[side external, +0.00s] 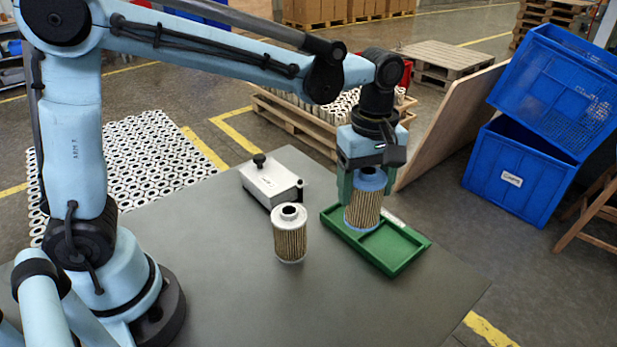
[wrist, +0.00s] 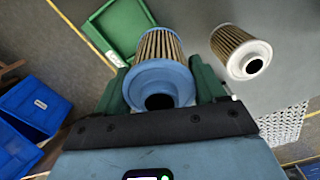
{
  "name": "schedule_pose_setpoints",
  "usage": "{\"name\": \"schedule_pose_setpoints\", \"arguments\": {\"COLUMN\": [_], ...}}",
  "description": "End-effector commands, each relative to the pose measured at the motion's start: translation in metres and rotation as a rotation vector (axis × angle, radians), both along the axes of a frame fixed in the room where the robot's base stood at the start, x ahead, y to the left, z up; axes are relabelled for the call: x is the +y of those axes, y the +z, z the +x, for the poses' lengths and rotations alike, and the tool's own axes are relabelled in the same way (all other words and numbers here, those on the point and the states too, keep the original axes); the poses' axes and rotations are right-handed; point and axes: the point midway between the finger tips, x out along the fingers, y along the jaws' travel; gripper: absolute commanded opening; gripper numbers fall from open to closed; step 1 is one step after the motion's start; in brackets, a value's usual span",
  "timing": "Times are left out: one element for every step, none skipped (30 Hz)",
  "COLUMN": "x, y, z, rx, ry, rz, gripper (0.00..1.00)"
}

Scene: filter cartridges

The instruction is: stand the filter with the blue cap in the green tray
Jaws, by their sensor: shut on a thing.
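The filter with the blue cap (side external: 363,207) is upright between the green fingers of my gripper (side external: 368,183), which is shut on it near the cap. It also shows in the wrist view (wrist: 160,82), cap toward the camera. In the side view its lower end overlaps the back-left part of the green tray (side external: 403,262). I cannot tell whether its base touches the tray floor. The tray has a divider, and its front-right compartment is empty. In the wrist view the tray (wrist: 120,25) lies beyond the filter, partly hidden by it.
A filter with a pale cap (side external: 290,238) stands on the grey table (side external: 330,305) left of the tray. A white box with a black knob (side external: 270,182) sits behind it. Blue crates (side external: 515,175) stand off the table at right. The table's front is clear.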

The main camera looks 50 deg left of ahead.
Motion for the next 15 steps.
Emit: {"name": "schedule_pose_setpoints", "arguments": {"x": [0.015, 0.022, 0.030, 0.035, 0.040, 0.045, 0.048, 0.051, 0.054, 0.055, 0.056, 0.057, 0.057, 0.057, 0.057], "y": [-0.005, -0.007, -0.010, -0.012, -0.014, -0.016, -0.017, -0.018, -0.019, -0.020, -0.021, -0.022, -0.024, -0.025, -0.028], "z": [0.013, 0.018, 0.024, 0.028, 0.031, 0.035, 0.037, 0.038, 0.040, 0.041, 0.042, 0.042, 0.042, 0.042, 0.042], "rx": [0.000, 0.000, 0.000, 0.000, 0.000, 0.000, 0.000, 0.000, 0.000, 0.000, 0.000, 0.000, 0.000, 0.000, 0.000], "ry": [0.092, 0.139, 0.193, 0.230, 0.260, 0.295, 0.317, 0.334, 0.351, 0.361, 0.367, 0.372, 0.373, 0.373, 0.373], "rz": [0.000, 0.000, 0.000, 0.000, 0.000, 0.000, 0.000, 0.000, 0.000, 0.000, 0.000, 0.000, 0.000, 0.000, 0.000], "gripper": [0.37, 0.37, 0.37, 0.37, 0.37, 0.37, 0.37, 0.37, 0.37, 0.37, 0.37, 0.37, 0.37, 0.37, 0.37]}}
